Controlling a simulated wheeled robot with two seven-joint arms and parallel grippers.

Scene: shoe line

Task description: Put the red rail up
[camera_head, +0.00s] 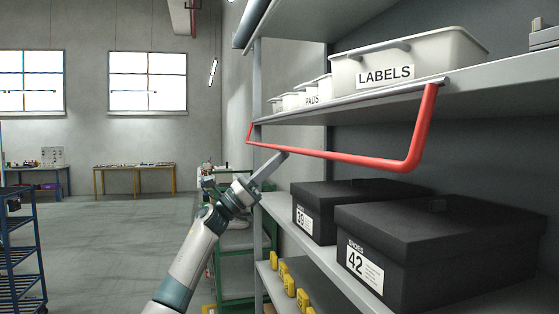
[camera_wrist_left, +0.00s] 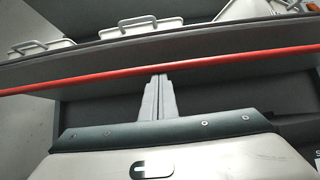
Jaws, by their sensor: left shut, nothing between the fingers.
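The red rail (camera_head: 348,158) is a U-shaped bar hung by its two end arms from the front edge of the upper shelf. Its long bar hangs below that shelf's edge, in front of the gap above the shoe boxes. My left gripper (camera_head: 283,156) is shut and empty, with its fingertips at the long bar near its far end. In the left wrist view the red rail (camera_wrist_left: 205,76) crosses the picture just beyond the shut fingertips (camera_wrist_left: 160,77). I cannot tell whether they touch. My right gripper is not in view.
White bins, one marked LABELS (camera_head: 405,62), stand on the upper shelf (camera_head: 470,80) above the rail. Black shoe boxes marked 39 (camera_head: 335,208) and 42 (camera_head: 420,245) sit on the shelf below. Yellow items (camera_head: 288,283) line a lower shelf. Open floor (camera_head: 105,230) lies to the left.

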